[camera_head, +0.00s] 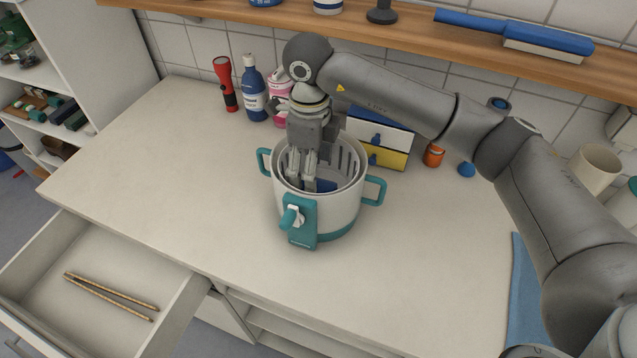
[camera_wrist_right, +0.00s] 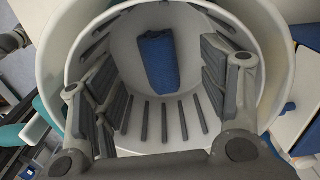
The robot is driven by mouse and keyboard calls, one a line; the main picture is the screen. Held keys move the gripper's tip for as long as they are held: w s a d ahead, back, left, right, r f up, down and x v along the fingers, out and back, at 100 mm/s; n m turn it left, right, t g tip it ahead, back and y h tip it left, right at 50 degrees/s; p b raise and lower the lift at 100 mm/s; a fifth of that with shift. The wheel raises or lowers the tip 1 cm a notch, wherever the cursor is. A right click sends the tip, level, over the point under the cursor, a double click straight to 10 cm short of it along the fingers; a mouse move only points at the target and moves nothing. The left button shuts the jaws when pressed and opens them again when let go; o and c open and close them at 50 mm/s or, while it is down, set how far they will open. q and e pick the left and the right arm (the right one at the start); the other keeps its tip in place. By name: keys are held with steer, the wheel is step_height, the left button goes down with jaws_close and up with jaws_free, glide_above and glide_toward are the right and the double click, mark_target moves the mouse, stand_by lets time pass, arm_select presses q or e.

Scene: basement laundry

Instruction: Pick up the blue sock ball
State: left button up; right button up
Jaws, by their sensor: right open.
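A dark blue rolled bundle, likely the blue sock ball (camera_wrist_right: 158,62), lies on the floor of the slotted inner basket (camera_wrist_right: 190,22) in the right wrist view. In the head view a bit of blue shows inside the white and teal pot (camera_head: 345,212), partly hidden by my gripper. My right gripper (camera_head: 303,180) points down into the pot. Its fingers are open and empty, one on each side of the bundle in the wrist view. I see no contact with the bundle. My left gripper is not in view.
A small blue ball (camera_head: 467,170) and an orange jar (camera_head: 433,156) stand to the right. Cartons (camera_head: 385,132), bottles (camera_head: 254,92) and a red flashlight (camera_head: 225,84) stand behind, below a shelf (camera_head: 400,37). The counter's left is clear.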

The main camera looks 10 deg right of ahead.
mark_target(319, 187)
steer(key=shift+s+d+f+p, duration=0.1)
steer(key=shift+d+f+p, duration=0.05)
steer(key=shift+f+p, duration=0.7)
step_height(319, 187, down, 3)
steer(key=shift+d+r, duration=0.1)
steer(key=shift+r, duration=0.1)
steer(key=shift+f+p, duration=0.3)
steer(key=shift+f, duration=0.1)
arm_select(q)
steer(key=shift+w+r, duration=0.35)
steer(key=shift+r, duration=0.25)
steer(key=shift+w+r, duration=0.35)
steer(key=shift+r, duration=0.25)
arm_select(e)
steer(key=c, duration=1.1)
